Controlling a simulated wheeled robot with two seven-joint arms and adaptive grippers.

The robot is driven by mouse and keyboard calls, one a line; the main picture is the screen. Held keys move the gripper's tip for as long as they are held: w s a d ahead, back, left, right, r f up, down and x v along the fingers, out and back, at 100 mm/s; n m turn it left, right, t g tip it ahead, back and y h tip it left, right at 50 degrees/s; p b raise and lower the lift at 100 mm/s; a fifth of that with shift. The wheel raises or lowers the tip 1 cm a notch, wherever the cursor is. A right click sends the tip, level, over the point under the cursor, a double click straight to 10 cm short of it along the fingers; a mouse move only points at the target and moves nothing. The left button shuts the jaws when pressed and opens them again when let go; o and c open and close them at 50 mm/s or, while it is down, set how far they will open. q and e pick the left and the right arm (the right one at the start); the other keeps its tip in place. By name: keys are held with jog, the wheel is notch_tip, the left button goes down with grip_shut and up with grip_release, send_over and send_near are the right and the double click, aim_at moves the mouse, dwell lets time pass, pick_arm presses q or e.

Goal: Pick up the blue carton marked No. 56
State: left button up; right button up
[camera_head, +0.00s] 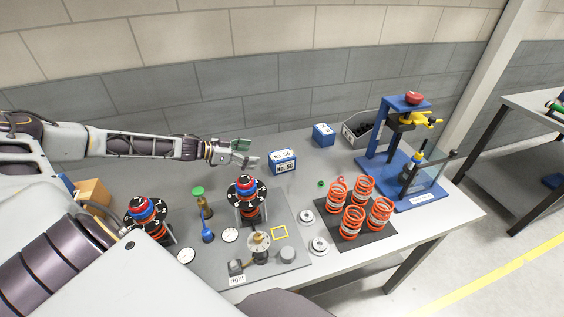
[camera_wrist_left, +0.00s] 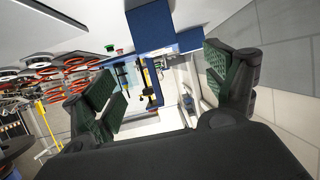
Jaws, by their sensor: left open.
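The blue carton with white label bands (camera_head: 283,162) stands on the grey table, its printed number small but looking like No. 56. My left gripper (camera_head: 252,154) is open and empty just left of the carton, apart from it, with its fingers pointing towards it. In the left wrist view, the open left gripper (camera_wrist_left: 160,88) has its green-padded fingers spread wide. A blue carton (camera_wrist_left: 151,26) shows ahead, near the top and between the fingers; its label cannot be read there. My right gripper is not in view.
Another blue carton (camera_head: 323,134) stands behind to the right, beside a grey bin (camera_head: 358,130). A blue press (camera_head: 404,150) is at the right. Orange springs (camera_head: 352,222) stand on a dark mat. Black-topped strut assemblies (camera_head: 247,190) stand in front of the left gripper.

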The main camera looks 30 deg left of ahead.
aim_at(278, 156)
pick_arm(q)
jog(key=shift+w+f, duration=0.1)
jog(key=shift+w, duration=0.05)
jog(key=shift+p+x, duration=0.35)
jog(key=shift+x, duration=3.8)
jog(key=shift+d, duration=0.1)
jog(key=shift+r+p+x, duration=0.1)
jog(key=shift+p+x, duration=0.15)
jog(key=shift+x, duration=0.5)
jog(key=shift+r+p+x, duration=0.15)
jog(key=shift+p+x, duration=0.05)
jog(key=shift+x, duration=1.7)
jog(key=shift+d+f, duration=0.1)
